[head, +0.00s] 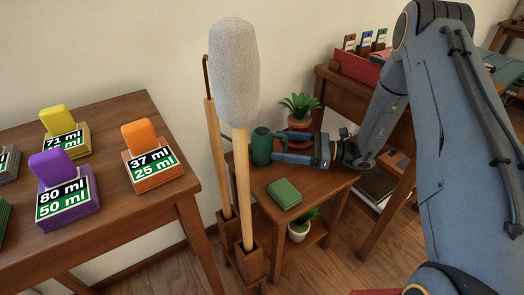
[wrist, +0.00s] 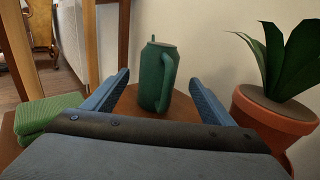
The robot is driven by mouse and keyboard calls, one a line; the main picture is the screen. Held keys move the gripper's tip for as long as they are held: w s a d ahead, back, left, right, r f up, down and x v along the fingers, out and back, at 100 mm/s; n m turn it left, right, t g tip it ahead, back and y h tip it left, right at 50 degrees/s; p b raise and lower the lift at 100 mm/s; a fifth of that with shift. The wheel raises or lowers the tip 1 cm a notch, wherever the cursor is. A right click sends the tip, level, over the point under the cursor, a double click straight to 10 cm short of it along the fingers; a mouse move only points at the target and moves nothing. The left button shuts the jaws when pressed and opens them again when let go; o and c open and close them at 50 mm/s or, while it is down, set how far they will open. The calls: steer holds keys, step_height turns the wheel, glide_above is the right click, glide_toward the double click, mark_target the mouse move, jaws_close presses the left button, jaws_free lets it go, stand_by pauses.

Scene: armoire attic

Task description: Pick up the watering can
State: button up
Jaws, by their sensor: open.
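The green watering can (head: 261,148) stands upright on the small wooden side table (head: 318,183) in the head view. In the wrist view the watering can (wrist: 155,76) is ahead, between the two fingers, with its handle on the near right side. My gripper (head: 278,146) reaches in from the right, low over the table. In the wrist view my gripper (wrist: 158,90) is open, its blue fingers spread wide and nothing visibly held. Whether the fingers reach alongside the can is hard to tell.
A terracotta-potted plant (wrist: 276,117) stands close to the right finger. A folded green cloth (head: 284,193) lies on the table's front. A duster (head: 235,80) stands in a wooden holder (head: 250,262) at left. A white-potted plant (head: 299,230) sits below.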

mark_target(262, 142)
steer(key=a, duration=0.7)
steer(key=shift+w+r+b, duration=0.2)
steer(key=shift+w+b, duration=0.15)
steer(key=c, duration=1.4)
